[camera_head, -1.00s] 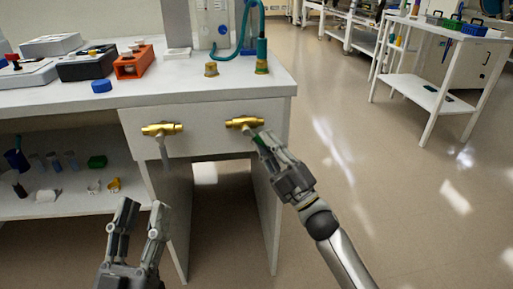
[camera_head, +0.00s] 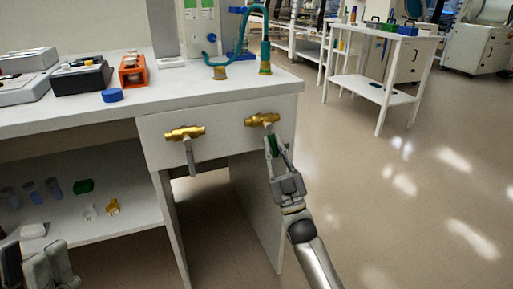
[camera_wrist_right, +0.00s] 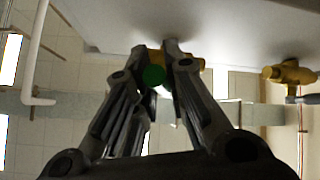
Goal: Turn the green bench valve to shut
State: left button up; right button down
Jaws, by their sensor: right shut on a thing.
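The green bench valve has a brass body (camera_head: 263,119) on the right of the bench's front panel. Its green lever (camera_head: 273,143) points down and slightly right from the body. My right gripper (camera_head: 274,148) is shut on this lever from below. In the right wrist view the lever's round green end (camera_wrist_right: 153,75) sits between the fingers, with the brass body behind it. My left gripper (camera_head: 40,265) is at the lower left, cut off by the picture edge, and its opening is unclear.
A second brass valve (camera_head: 185,133) with a grey lever hanging down is to the left on the same panel. The bench top (camera_head: 180,98) carries devices and a blue cap (camera_head: 112,95). A white trolley (camera_head: 372,90) stands to the right, with clear floor before it.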

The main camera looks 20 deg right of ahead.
pick_arm(q)
jog(key=w+f+g+y+p, duration=0.1)
jog(key=w+f+g, duration=0.3)
jog(key=w, duration=0.2)
jog(key=shift+d+y, duration=0.2)
jog(key=shift+y, duration=0.1)
pick_arm(e)
jog(key=shift+a+f+m+g+h, duration=0.15)
jog(key=shift+a+m+h, duration=0.15)
jog(key=shift+m+h, duration=0.95)
jog(key=shift+a+m+g+h, duration=0.1)
jog(key=shift+a+m+h, duration=0.2)
jog(key=shift+m+h, duration=0.95)
jog(key=shift+a+f+m+g+h, duration=0.15)
jog(key=shift+a+m+h, duration=0.15)
jog(key=shift+m+h, duration=0.95)
jog(key=c, duration=1.5)
grip_release()
jog(key=shift+r, duration=0.15)
jog(key=shift+o, duration=0.2)
jog(key=v, duration=1.2)
